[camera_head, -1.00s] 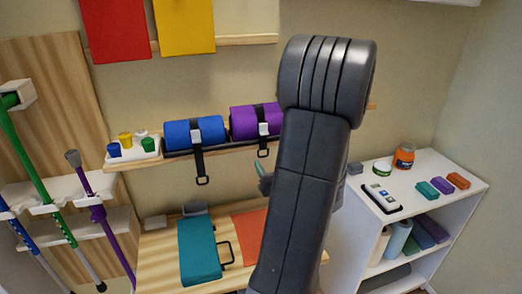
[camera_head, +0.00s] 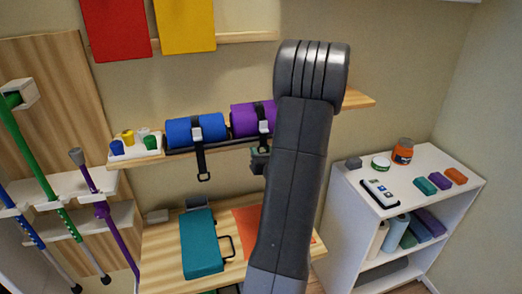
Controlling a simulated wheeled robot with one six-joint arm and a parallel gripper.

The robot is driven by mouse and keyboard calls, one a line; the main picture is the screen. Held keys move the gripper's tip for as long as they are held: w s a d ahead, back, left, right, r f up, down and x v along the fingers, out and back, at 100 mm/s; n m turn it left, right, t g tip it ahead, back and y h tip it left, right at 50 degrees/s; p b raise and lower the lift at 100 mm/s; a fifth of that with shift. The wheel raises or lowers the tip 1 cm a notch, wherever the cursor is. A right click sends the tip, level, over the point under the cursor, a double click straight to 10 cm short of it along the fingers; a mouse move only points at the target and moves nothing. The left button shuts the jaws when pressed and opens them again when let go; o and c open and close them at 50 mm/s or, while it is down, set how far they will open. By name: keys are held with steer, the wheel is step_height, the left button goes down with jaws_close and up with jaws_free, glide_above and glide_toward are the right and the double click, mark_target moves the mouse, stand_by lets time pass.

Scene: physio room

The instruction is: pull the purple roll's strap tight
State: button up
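The purple roll (camera_head: 242,120) lies on the wooden wall shelf, its right part hidden behind my arm. Its black strap (camera_head: 260,108) wraps over it, with a silver buckle (camera_head: 264,127) on the front. The strap's hanging tail runs down to my gripper (camera_head: 260,158), and its end loop is hidden there. Only a small dark part of my gripper shows, at the left edge of my arm just below the shelf. Whether its fingers are open or closed on the tail cannot be seen.
A blue roll (camera_head: 192,131) with its own hanging strap (camera_head: 202,165) lies just left. A white tray of small coloured pots (camera_head: 135,148) stands farther left. Below are a teal case (camera_head: 201,243) and an orange sheet (camera_head: 246,222) on a bench (camera_head: 160,252). A white cabinet (camera_head: 345,215) stands right.

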jaws_close()
step_height(320, 180, down, 6)
steer(key=b, duration=0.8)
steer(key=shift+f, duration=0.25)
steer(key=shift+s, duration=0.1)
steer(key=o, duration=0.7)
jaws_free()
steer(key=b+v, duration=0.2)
steer(key=v, duration=1.1)
steer(key=shift+s+d+b, duration=0.1)
steer(key=shift+s+b, duration=0.2)
steer(key=shift+s, duration=0.05)
steer(key=shift+w, duration=0.1)
